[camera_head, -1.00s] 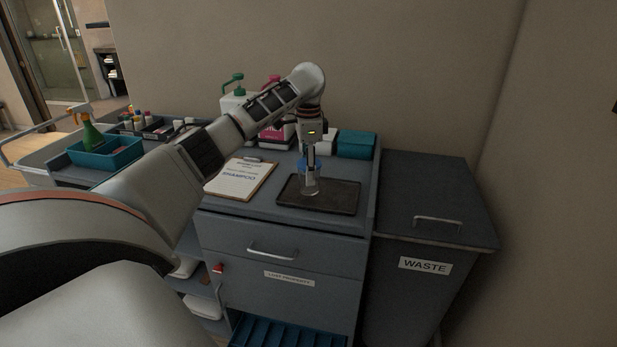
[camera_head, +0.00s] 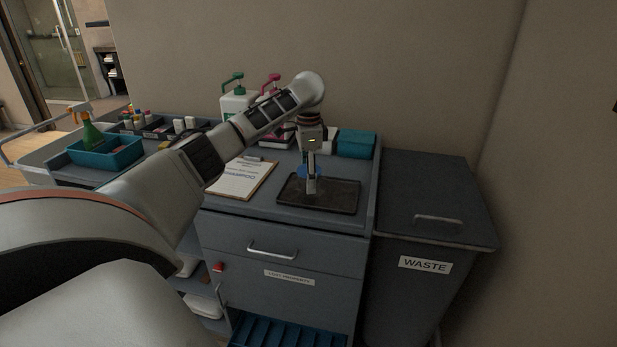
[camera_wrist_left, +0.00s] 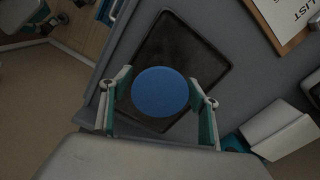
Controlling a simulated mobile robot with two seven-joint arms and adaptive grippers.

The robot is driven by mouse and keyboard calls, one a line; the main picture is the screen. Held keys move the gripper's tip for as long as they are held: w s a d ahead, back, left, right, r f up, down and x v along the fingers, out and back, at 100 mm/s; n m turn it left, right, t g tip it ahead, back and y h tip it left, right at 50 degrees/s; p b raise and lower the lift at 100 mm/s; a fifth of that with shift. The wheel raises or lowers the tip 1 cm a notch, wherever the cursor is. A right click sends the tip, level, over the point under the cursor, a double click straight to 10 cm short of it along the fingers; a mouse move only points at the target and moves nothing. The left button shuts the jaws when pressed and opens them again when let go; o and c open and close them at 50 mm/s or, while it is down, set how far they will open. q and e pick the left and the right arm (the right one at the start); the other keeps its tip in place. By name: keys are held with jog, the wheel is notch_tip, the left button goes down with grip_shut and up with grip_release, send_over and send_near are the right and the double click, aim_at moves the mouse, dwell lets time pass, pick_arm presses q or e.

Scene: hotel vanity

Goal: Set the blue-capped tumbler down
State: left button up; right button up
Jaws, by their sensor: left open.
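The blue-capped tumbler (camera_head: 302,172) is upright at the dark tray (camera_head: 345,195) on the grey cart top, and looks to be resting on it. My left gripper (camera_head: 311,186) points down over it, and a finger hides much of its body. In the left wrist view the round blue cap (camera_wrist_left: 160,92) sits between the spread fingers of my left gripper (camera_wrist_left: 161,84), with the tray (camera_wrist_left: 206,62) beneath. The jaws are open around the tumbler; whether a finger still touches it cannot be told. My right gripper is out of view.
A clipboard (camera_head: 240,180) lies left of the tray. A teal box (camera_head: 356,144) and pump bottles (camera_head: 236,103) stand behind. A teal bin (camera_head: 105,153) with a green spray bottle is at left. The waste bin (camera_head: 430,195) stands at right, its lid clear.

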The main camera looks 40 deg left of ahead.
pick_arm(q)
notch_tip(320, 180, up, 12)
jog(key=shift+r, duration=0.15)
dwell(0.3)
dwell(0.5)
